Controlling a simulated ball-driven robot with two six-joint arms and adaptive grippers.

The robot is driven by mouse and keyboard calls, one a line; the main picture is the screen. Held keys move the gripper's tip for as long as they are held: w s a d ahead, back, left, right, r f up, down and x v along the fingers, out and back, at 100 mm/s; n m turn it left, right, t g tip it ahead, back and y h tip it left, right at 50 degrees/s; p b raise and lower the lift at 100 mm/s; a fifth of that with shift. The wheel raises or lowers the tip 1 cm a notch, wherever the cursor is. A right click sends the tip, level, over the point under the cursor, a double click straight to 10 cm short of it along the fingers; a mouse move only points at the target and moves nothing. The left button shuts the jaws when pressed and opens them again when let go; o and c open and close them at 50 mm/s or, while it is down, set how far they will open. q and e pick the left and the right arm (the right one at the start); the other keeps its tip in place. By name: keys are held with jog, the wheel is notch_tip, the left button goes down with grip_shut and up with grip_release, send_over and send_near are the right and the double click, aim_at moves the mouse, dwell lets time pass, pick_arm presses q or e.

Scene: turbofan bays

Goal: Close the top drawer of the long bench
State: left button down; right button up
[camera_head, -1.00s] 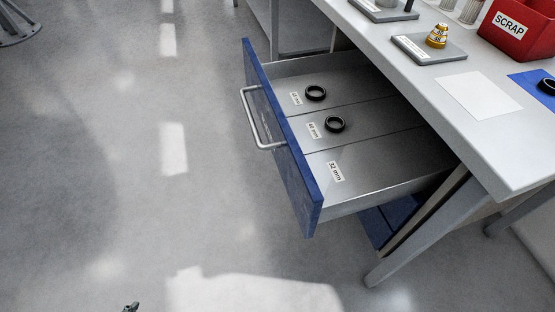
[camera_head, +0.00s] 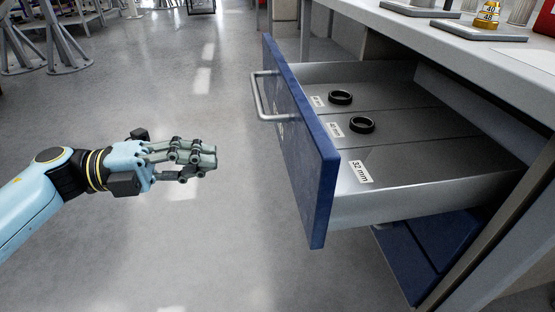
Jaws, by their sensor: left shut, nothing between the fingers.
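The top drawer (camera_head: 308,150) of the long bench (camera_head: 480,55) is pulled well out, its blue front facing left. A metal bar handle (camera_head: 260,98) is on that front. Inside are compartments with labels, the nearest reading 32 mm. Two black rings (camera_head: 341,97) (camera_head: 362,124) lie in the two farther compartments; the nearest compartment is empty. My left gripper (camera_head: 212,159) is shut and empty, to the left of the drawer front and apart from it, pointing right. My right gripper is not in view.
Below the drawer is another blue drawer or panel (camera_head: 425,255). The bench top holds grey plates, one with a yellow item (camera_head: 487,15). Grey stands (camera_head: 60,40) are at far left. The floor (camera_head: 215,250) between my arm and the drawer is clear.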

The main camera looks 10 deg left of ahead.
aim_at(293, 152)
pick_arm(q)
jog(key=b+x, duration=0.1)
jog(key=x, duration=0.9)
jog(key=shift+f, duration=0.1)
jog(key=shift+w+d+b, duration=0.25)
jog(key=shift+d+b, duration=0.05)
jog(key=shift+d, duration=0.4)
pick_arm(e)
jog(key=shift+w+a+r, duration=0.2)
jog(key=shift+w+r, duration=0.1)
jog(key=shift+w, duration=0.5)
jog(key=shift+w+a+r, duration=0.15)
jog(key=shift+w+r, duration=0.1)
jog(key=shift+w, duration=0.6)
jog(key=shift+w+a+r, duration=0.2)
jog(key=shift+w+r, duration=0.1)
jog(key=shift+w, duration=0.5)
